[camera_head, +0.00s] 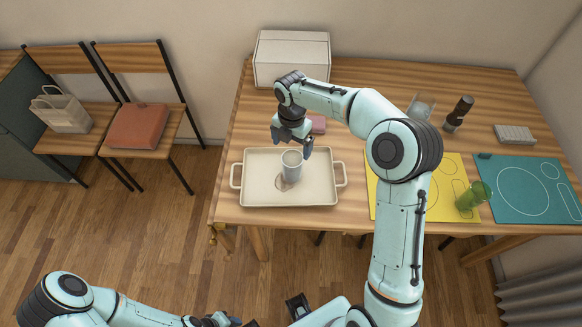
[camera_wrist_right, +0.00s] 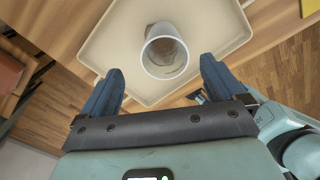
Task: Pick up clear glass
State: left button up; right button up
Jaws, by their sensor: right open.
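A pale, see-through glass (camera_head: 292,165) stands upright in the cream tray (camera_head: 255,187), a little right of the tray's middle. In the right wrist view the glass (camera_wrist_right: 164,52) shows its pale rim and open mouth, with a brownish patch seen through it. My right gripper (camera_head: 292,146) is open and empty, just behind and above the glass. In the right wrist view its two fingers (camera_wrist_right: 161,68) point toward the glass, one on each side, with gaps; contact is not visible. My left gripper (camera_head: 215,320) is low at the bottom edge, partly cut off, away from the table.
A green glass (camera_head: 473,196) stands by the yellow mat (camera_head: 447,175), beside a teal mat (camera_head: 520,197). A white box (camera_head: 291,58) stands at the back. A pink block (camera_head: 318,124) lies behind the tray. A dark bottle (camera_head: 459,112) and a keyboard-like item (camera_head: 515,134) are farther right.

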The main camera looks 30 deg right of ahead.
aim_at(292, 163)
jog(key=f, duration=0.5)
jog(key=s+f, duration=0.1)
jog(key=f, duration=0.1)
jog(key=shift+a+f+b, duration=0.15)
jog(key=shift+b, duration=0.15)
jog(key=shift+w+f, duration=0.1)
jog(key=shift+f, duration=0.5)
jog(key=c, duration=1.2)
